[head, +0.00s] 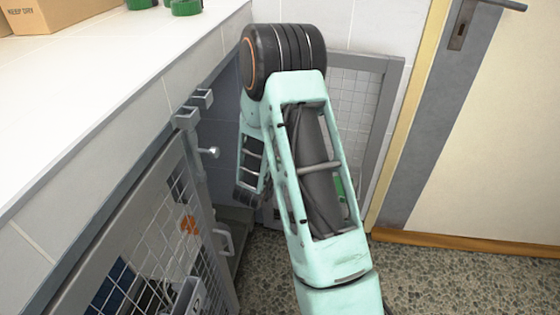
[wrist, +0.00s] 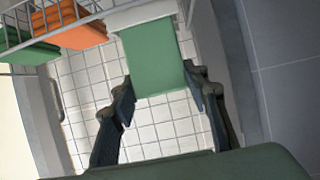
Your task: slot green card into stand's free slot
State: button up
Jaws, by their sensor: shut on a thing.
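In the wrist view, a flat green piece, which looks like the green card (wrist: 155,60), lies between the two dark fingers of my gripper (wrist: 162,88). The fingers are at its left and right edges, and my gripper is shut on it. Its upper end meets a pale grey-white piece (wrist: 143,14); I cannot tell whether that is the stand, and no free slot shows clearly.
A wire basket (wrist: 58,12) holds folded green towels (wrist: 32,25) and orange towels (wrist: 78,35). Barred kennel doors (head: 150,240) stand at the left under a white counter (head: 90,90) with a cardboard box (head: 55,14). A cream door (head: 490,150) is at the right. Speckled floor (head: 440,275) is clear there.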

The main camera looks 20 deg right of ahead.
jog(key=shift+f, duration=1.55)
jog(key=o, duration=1.1)
jog(key=shift+o, duration=0.2)
jog(key=v, duration=1.2)
